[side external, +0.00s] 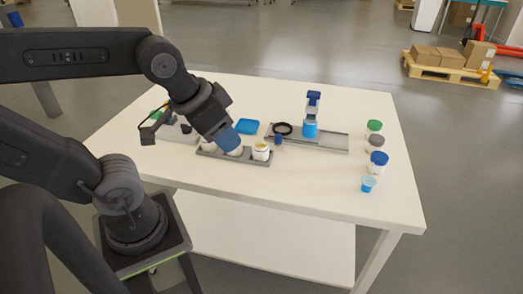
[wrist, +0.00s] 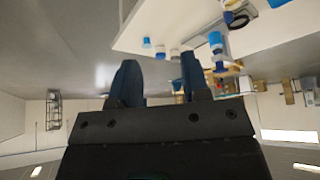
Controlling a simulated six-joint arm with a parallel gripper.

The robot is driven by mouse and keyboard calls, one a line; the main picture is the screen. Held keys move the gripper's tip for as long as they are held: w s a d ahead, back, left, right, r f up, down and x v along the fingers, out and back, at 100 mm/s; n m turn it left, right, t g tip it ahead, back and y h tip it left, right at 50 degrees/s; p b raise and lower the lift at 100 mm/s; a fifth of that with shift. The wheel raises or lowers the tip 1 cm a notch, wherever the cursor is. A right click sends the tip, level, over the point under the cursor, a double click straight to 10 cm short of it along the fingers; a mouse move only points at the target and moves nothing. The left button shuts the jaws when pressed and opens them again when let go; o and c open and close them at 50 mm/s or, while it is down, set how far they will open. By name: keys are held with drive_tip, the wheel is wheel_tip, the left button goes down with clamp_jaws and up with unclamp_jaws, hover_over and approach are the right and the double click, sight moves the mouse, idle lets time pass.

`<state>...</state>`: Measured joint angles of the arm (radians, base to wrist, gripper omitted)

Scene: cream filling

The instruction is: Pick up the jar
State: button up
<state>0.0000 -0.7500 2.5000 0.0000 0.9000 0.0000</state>
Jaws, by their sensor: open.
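Several white jars stand in a grey tray (side external: 206,153) near the middle of the table. The right one, a white jar (side external: 261,153), is clear to see. Another white jar (side external: 208,145) stands at the left end, and one between them is partly hidden by my gripper. My gripper (side external: 230,146), with blue fingers, is tilted down close over the tray, just left of the right jar. In the wrist view my gripper (wrist: 160,72) shows its fingers apart with nothing seen between them. I cannot tell whether it touches a jar.
A blue-topped holder (side external: 313,98) stands on a grey platform (side external: 335,142). Jars with green (side external: 374,125), grey (side external: 376,140) and blue lids (side external: 379,158) and a blue cup (side external: 368,184) line the right. The table's front right is clear.

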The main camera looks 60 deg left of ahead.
drive_tip(key=shift+o, duration=0.2)
drive_tip(key=o, duration=0.8)
drive_tip(key=shift+c, duration=0.2)
drive_tip(key=n+g, duration=0.6)
drive_tip(key=n, duration=1)
hover_over(261, 147)
wheel_tip(261, 147, down, 16)
drive_tip(key=shift+w+f, duration=0.15)
drive_tip(key=f, duration=0.4)
drive_tip(key=shift+s, duration=0.3)
drive_tip(key=shift+f, duration=0.6)
